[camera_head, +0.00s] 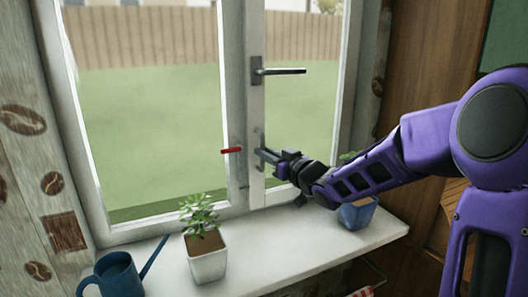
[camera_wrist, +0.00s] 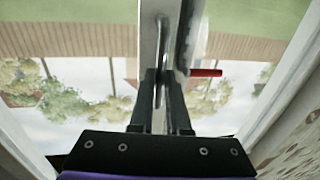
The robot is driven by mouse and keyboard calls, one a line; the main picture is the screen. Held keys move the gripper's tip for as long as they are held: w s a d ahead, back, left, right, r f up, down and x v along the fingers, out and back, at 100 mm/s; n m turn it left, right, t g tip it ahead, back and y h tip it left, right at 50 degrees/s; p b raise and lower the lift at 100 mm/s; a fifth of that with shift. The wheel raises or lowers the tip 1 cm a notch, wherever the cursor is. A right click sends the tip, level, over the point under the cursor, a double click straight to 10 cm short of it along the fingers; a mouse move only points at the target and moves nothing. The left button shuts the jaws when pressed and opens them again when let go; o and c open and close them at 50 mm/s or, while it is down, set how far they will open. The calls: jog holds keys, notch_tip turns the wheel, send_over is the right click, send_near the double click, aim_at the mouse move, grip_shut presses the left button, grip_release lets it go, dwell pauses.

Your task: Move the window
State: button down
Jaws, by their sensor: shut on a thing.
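The window (camera_head: 256,110) has a white frame with two glass panes side by side. A dark lever handle (camera_head: 278,71) sits on its middle upright, pointing right. Lower on that upright is a slim grey pull handle (camera_head: 259,137), which also shows in the wrist view (camera_wrist: 161,50). My gripper (camera_head: 264,155) reaches in from the right. In the wrist view its two fingers (camera_wrist: 164,75) are shut around the pull handle. A small red-handled latch (camera_head: 231,150) is just left of my gripper. I cannot tell whether the window stands slightly ajar.
The white sill (camera_head: 260,267) holds a blue watering can (camera_head: 118,276), a plant in a white pot (camera_head: 206,262), and a blue pot (camera_head: 357,214) under my arm. The sill between the two pots is clear. A wooden wall (camera_head: 425,70) stands at right.

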jog(key=p+v, duration=0.1)
jog(key=v, duration=0.4)
jog(key=shift+d, duration=0.35)
jog(key=c, duration=0.9)
grip_release()
jog(key=p+v, duration=0.1)
jog(key=v, duration=1.6)
jog(key=shift+s+p, duration=0.2)
jog(key=shift+p, duration=0.2)
jog(key=shift+d, duration=0.15)
